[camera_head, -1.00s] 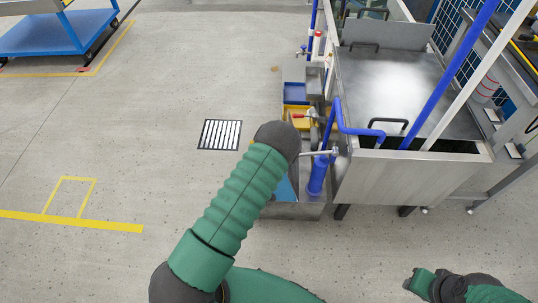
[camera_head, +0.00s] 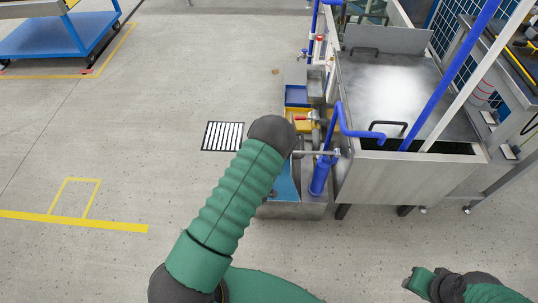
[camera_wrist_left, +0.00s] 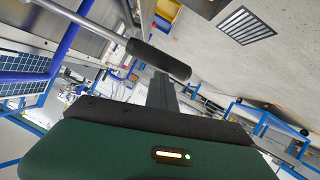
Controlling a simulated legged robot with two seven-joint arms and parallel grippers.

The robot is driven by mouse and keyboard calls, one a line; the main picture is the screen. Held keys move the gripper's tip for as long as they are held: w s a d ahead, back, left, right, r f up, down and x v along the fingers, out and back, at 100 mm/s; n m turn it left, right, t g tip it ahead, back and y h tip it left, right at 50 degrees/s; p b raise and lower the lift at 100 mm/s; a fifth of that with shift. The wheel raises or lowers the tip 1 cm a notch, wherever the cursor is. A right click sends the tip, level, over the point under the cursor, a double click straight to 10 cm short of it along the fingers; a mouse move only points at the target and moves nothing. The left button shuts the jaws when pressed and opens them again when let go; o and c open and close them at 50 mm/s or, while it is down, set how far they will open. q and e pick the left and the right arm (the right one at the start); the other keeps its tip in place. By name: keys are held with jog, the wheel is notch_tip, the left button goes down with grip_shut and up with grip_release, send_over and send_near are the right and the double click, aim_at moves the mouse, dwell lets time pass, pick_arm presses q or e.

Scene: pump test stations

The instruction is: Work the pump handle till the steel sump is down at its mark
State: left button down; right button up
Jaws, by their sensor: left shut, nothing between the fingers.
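The steel sump (camera_head: 355,178) is the open steel tank at the right of the head view. Dark liquid shows in its front slot, but I cannot read a level or a mark. The blue hand pump (camera_head: 320,176) stands at its left side. Its steel handle (camera_head: 318,153) reaches left, about level, towards my left wrist. In the left wrist view the handle's black grip (camera_wrist_left: 158,58) crosses just beyond my left gripper (camera_wrist_left: 163,82), which is shut and empty. I cannot tell whether they touch. My right gripper (camera_head: 409,282) is low at the right, away from the pump; its fingers are unclear.
Yellow (camera_head: 297,117) and blue (camera_head: 296,95) bins stand behind the handle. A floor grate (camera_head: 222,136) lies to the left. A blue pipe (camera_head: 340,112) rises from the pump beside the sump. A blue cart (camera_head: 45,35) stands far left.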

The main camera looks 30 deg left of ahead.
pick_arm(q)
jog(key=p+v, duration=0.1)
jog(key=v, duration=0.6)
jog(key=shift+s+d+p, duration=0.2)
jog(key=shift+d+p, duration=0.1)
jog(key=shift+r, duration=0.15)
dwell(0.4)
